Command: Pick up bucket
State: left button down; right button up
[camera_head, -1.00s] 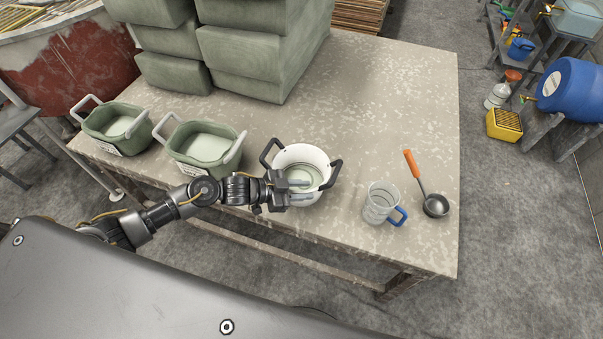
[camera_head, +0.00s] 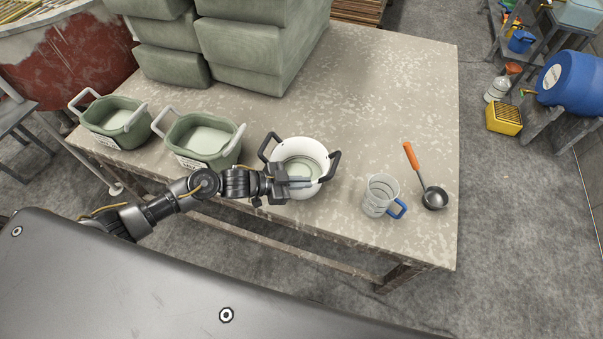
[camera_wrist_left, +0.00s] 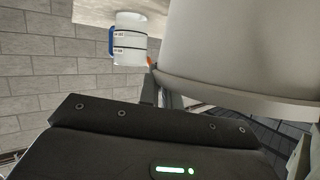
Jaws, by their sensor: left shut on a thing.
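A white bucket (camera_head: 309,147) with two black side handles stands on the table, with pale liquid or a pale bottom inside. My left gripper (camera_head: 300,183) reaches in from the left and is shut on the near wall of the bucket. In the left wrist view, a large pale curved wall (camera_wrist_left: 240,50), which looks like the bucket's, fills the upper right. The fingertips are mostly hidden there. I cannot see any gap between the bucket and the table. My right gripper is not in view.
Two green tubs (camera_head: 203,160) with grey handles stand left of the bucket. Green blocks (camera_head: 250,60) are stacked behind. The table (camera_head: 400,90) is clear at the back right.

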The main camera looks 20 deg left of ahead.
pick_arm(q)
jog(key=shift+r, duration=0.1)
jog(key=shift+r+b, duration=0.35)
jog(key=shift+r, duration=0.5)
jog(key=s+d+r+b, duration=0.1)
jog(key=s+d+r, duration=0.1)
jog(key=s+r, duration=0.9)
jog(key=shift+s+d, duration=0.2)
jog(key=shift+s, duration=1.15)
